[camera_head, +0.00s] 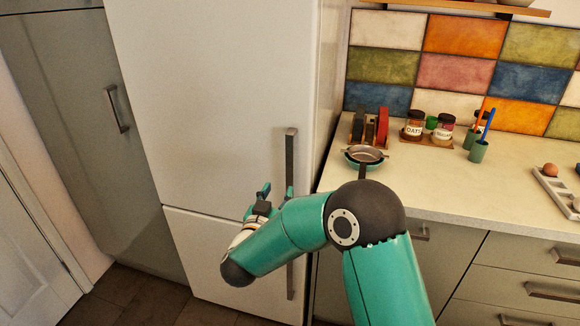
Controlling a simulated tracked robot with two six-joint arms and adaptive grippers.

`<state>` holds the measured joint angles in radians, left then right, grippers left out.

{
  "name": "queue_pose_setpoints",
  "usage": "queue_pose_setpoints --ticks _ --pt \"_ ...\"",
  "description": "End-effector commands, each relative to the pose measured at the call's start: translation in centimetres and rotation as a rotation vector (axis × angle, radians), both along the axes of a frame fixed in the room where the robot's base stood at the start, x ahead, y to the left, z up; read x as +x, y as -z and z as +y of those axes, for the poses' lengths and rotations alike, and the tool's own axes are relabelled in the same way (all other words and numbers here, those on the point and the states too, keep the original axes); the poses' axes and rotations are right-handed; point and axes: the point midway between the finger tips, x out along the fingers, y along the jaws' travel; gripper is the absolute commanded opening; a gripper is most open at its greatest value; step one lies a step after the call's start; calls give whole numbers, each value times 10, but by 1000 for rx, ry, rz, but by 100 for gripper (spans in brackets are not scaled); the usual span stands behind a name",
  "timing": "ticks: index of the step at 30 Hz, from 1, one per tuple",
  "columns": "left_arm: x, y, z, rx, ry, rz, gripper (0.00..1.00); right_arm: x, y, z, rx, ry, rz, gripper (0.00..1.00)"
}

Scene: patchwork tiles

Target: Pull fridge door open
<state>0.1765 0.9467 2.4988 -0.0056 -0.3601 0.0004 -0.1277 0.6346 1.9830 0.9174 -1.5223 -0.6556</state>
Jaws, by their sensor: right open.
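The white fridge (205,95) stands left of the counter, with its upper door shut against the body. A long grey vertical handle (290,150) runs down the right side of its front. My right arm reaches in from the lower right. My right gripper (262,194) is open in front of the door, just left of the handle. My wrist and forearm hide part of the handle's lower length. I cannot tell whether the fingers touch the handle. My left gripper is out of view.
The counter (450,185) to the right holds a pan (365,153), jars (414,124), a green cup with utensils (478,150) and an egg (550,170) in a tray. A grey tall cabinet (75,110) stands left of the fridge. Dark floor (125,300) shows below.

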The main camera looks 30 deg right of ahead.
Motion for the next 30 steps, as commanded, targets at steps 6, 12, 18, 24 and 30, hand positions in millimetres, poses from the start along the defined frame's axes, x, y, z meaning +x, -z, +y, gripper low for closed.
queue_pose_setpoints --ticks 6,12,18,24,30 --pt "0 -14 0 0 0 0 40 32 -2 -39 0 4 0 48" --pt "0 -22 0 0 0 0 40 56 -1 -68 -1 1 2 48" --pt "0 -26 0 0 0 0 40 71 0 -83 0 -1 0 48" --pt "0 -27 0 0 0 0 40 75 0 -87 -1 -3 1 48" --pt "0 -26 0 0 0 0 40 75 0 -87 -1 -3 1 46"
